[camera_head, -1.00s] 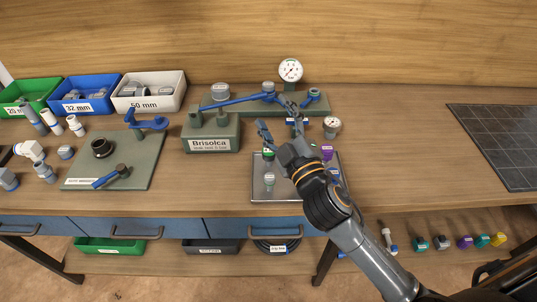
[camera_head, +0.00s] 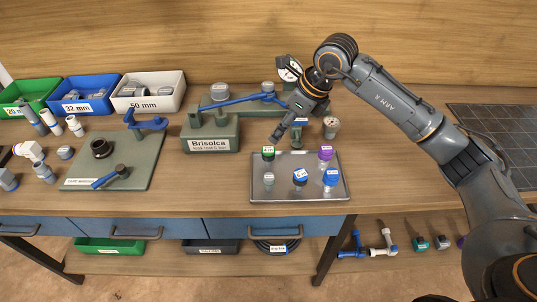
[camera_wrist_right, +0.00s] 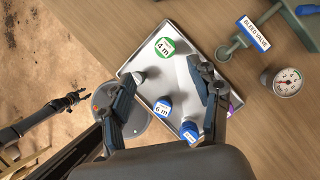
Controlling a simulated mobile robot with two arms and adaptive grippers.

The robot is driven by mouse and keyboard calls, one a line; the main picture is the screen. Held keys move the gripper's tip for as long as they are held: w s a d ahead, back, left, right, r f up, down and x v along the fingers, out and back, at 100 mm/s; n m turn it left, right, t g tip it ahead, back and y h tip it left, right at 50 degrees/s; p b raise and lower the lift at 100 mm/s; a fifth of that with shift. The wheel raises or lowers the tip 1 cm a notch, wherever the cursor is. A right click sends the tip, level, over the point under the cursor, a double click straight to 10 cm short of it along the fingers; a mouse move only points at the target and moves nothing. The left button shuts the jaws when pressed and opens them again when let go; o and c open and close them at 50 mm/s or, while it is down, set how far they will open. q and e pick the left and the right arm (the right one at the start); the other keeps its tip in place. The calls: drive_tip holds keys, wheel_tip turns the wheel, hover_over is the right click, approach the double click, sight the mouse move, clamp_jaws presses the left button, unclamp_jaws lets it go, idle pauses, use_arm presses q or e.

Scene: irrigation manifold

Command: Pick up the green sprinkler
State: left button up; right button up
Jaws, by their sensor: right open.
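The green sprinkler (camera_head: 268,153) stands at the back left of a metal tray (camera_head: 312,194), its top labelled "4 m" (camera_wrist_right: 165,46) in the wrist view. My right gripper (camera_head: 287,135) is open and empty. It hangs above the back of the tray, up and slightly right of the green sprinkler, not touching it. In the wrist view its fingers (camera_wrist_right: 163,76) are spread, with the green top just beyond the gap. A dark arm end, seemingly my left gripper (camera_wrist_right: 72,99), shows small at the left; its jaws are unclear.
Purple (camera_head: 325,153) and blue (camera_head: 331,176) sprinklers and another blue-topped one (camera_head: 300,176) share the tray. Behind are a green manifold bench (camera_head: 235,105), a tilted-looking gauge (camera_head: 289,70) and a small gauge (camera_head: 331,127). Table right of the tray is clear.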

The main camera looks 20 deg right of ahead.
sight(270, 150)
drive_tip(key=shift+h, duration=0.3)
drive_tip(key=x, duration=0.2)
drive_tip(key=p+x, duration=0.1)
drive_tip(key=x, duration=0.2)
drive_tip(key=d+x, duration=0.1)
drive_tip(key=x, duration=0.2)
drive_tip(key=shift+p, duration=0.4)
drive_tip(key=shift+w+a+f+p, duration=0.1)
drive_tip(key=shift+a+f+p, duration=0.2)
drive_tip(key=shift+f, duration=0.3)
drive_tip(key=p+x, duration=0.1)
drive_tip(key=x, duration=0.2)
drive_tip(key=shift+a+f, duration=0.15)
drive_tip(key=shift+f, duration=0.15)
drive_tip(key=shift+w+f, duration=0.15)
drive_tip(key=shift+f, duration=0.25)
drive_tip(key=c, duration=1.3)
drive_tip(key=shift+o, duration=0.2)
drive_tip(key=shift+r, duration=0.1)
